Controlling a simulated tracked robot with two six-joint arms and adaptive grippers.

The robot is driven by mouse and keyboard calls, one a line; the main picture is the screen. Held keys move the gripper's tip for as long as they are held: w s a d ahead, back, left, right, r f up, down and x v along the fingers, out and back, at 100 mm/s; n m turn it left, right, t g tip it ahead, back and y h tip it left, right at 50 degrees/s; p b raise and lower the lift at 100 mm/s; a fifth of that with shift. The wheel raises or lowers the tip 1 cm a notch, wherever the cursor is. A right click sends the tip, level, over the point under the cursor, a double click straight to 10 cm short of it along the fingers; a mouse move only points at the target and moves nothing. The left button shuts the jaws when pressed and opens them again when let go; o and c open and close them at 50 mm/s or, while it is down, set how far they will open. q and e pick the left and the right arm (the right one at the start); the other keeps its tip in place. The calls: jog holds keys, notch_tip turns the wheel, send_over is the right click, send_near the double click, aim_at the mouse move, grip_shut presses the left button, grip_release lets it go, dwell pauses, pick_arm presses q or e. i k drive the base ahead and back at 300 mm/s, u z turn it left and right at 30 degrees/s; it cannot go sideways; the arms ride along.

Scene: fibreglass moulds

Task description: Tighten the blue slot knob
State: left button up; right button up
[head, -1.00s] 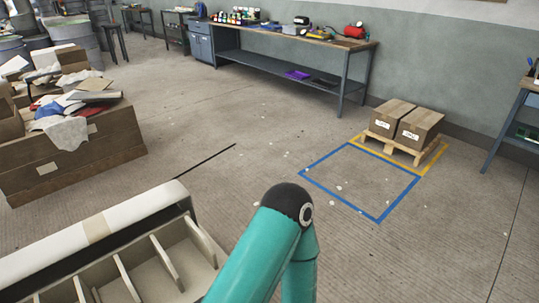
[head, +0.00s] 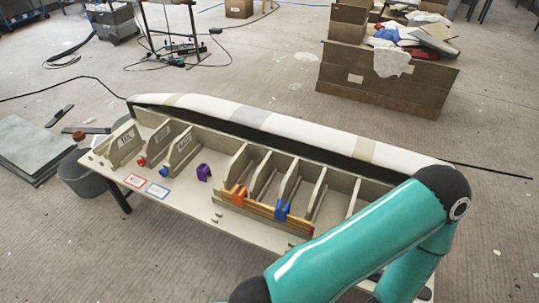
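The blue knob (head: 165,173) sits at the front end of a slot between upright ribs, on the left part of the long mould bench (head: 190,205). A blue-framed label (head: 157,190) lies on the bench edge in front of it. A red knob (head: 142,162) is just to its left, with a red-framed label (head: 134,181) in front. The knobs are too small to tell how tight they are. A teal arm of mine crosses the lower right, away from the knobs. Neither gripper is in view.
A purple clamp (head: 204,172) stands right of the blue knob. Farther right, an orange clamp (head: 238,196) and a blue clamp (head: 282,210) sit on a wooden strip (head: 262,215). A white padded roll (head: 290,122) runs along the back. A grey bucket (head: 85,178) stands left.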

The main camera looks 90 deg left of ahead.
aim_at(163, 173)
jog(key=u, duration=0.25)
jog(key=i, duration=0.3)
jog(key=u, duration=2.6)
jog(key=i, duration=0.2)
jog(key=u, duration=1)
jog(key=k, duration=0.55)
jog(key=u, duration=0.5)
jog(key=i, duration=1.6)
jog(key=z, duration=0.5)
